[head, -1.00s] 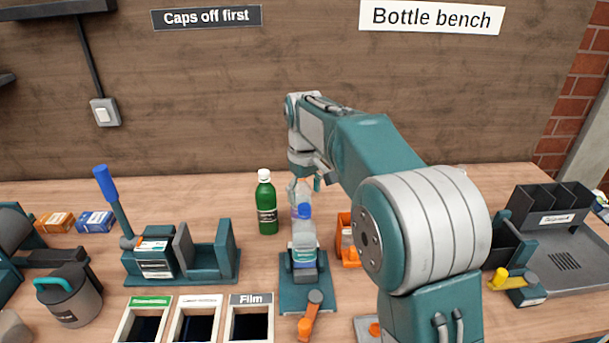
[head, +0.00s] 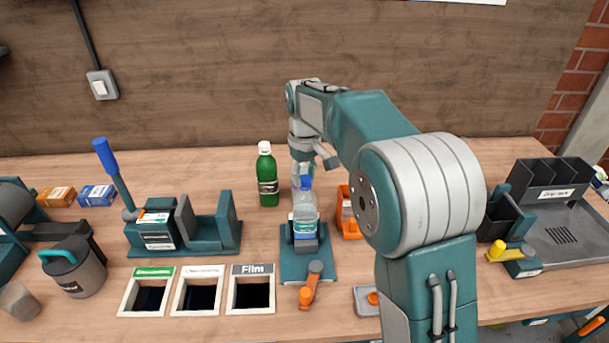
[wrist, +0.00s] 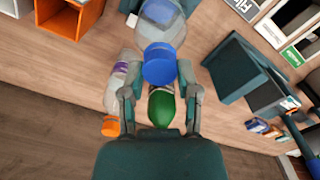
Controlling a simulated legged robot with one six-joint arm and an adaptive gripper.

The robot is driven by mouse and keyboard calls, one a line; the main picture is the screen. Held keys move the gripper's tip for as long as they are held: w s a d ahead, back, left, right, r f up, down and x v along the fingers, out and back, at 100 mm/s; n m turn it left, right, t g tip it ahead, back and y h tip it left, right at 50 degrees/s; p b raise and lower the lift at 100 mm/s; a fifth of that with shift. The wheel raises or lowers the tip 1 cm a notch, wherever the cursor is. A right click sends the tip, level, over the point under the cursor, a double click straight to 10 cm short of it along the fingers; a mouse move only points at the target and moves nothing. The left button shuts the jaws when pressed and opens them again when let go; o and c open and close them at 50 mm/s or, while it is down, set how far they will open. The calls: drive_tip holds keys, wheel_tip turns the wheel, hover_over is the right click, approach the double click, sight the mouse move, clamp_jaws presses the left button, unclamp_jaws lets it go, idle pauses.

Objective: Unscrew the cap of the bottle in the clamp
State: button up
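The clear bottle (head: 305,215) with a blue cap (head: 306,182) stands upright in the teal clamp (head: 308,265) at the middle of the bench. In the wrist view the blue cap (wrist: 159,65) shows between my fingertips, with the clear bottle body (wrist: 162,22) beyond it.
A green bottle (head: 267,178) stands behind and left of the clamp. A clear bottle with an orange cap (wrist: 111,126) shows beside my finger in the wrist view. An orange bin (head: 350,228) is close on the right; labelled openings (head: 200,270) lie front left.

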drive_tip(key=shift+f, duration=0.1)
clamp_jaws()
drive_tip(key=shift+n, duration=2.6)
drive_tip(key=shift+n, duration=0.5)
drive_tip(key=n, duration=0.4)
drive_tip(key=shift+n, duration=0.9)
drive_tip(key=n, duration=0.3)
drive_tip(key=shift+n, duration=0.4)
